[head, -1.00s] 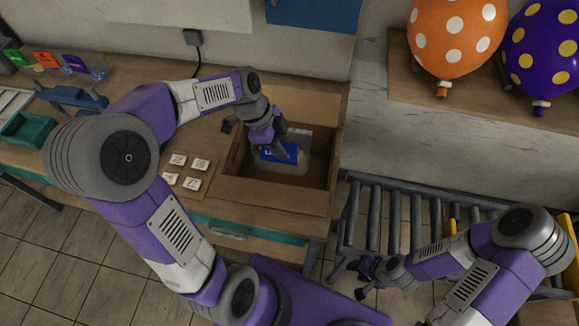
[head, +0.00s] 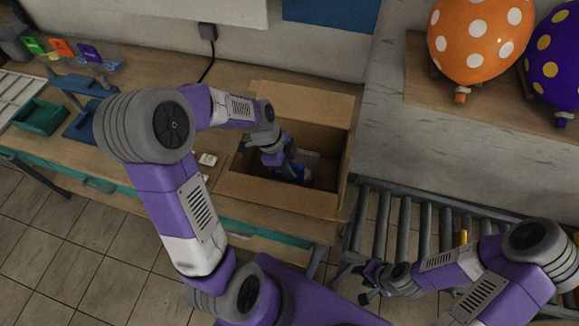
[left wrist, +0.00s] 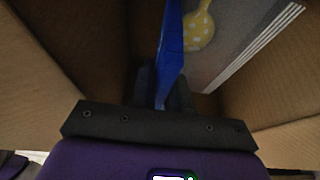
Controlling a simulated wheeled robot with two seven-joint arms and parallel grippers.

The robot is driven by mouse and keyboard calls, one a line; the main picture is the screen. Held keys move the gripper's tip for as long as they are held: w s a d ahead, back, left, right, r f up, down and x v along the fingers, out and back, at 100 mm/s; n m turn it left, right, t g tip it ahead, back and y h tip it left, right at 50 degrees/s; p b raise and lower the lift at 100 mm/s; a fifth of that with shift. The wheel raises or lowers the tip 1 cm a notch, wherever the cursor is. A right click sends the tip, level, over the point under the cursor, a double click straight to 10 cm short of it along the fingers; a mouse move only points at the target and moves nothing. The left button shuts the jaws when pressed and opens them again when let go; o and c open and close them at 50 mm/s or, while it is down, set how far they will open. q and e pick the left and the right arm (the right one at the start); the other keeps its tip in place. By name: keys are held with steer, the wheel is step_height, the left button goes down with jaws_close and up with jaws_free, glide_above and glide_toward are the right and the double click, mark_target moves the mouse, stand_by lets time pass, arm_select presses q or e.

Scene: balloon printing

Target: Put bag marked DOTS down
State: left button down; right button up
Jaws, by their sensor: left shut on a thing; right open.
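The bag (head: 305,163) is a clear pouch with a blue label; it is inside the open cardboard box (head: 285,199) on the table. My left gripper (head: 287,171) reaches down into the box and is shut on the bag. In the left wrist view the bag's blue part (left wrist: 169,55) stands between the fingers (left wrist: 163,92), and a yellow shape with white dots shows beside it. I cannot read any marking on the bag, and whether it touches the box floor is unclear. My right gripper (head: 369,284) is open and empty, beside the roller conveyor.
The box flaps stand open around my left gripper. A roller conveyor (head: 425,215) stands right of the table. Printed cards (head: 207,159) lie left of the box, partly behind my arm. Orange (head: 480,40) and purple balloons sit on a shelf at upper right.

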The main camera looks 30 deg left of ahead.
arm_select(q)
steer(key=shift+f, duration=0.1)
steer(key=c, duration=1.1)
jaws_free()
steer(key=shift+r, duration=0.2)
steer(key=p+v, duration=0.1)
steer(key=v, duration=1.1)
steer(key=shift+s+p, duration=0.1)
steer(key=shift+p, duration=0.2)
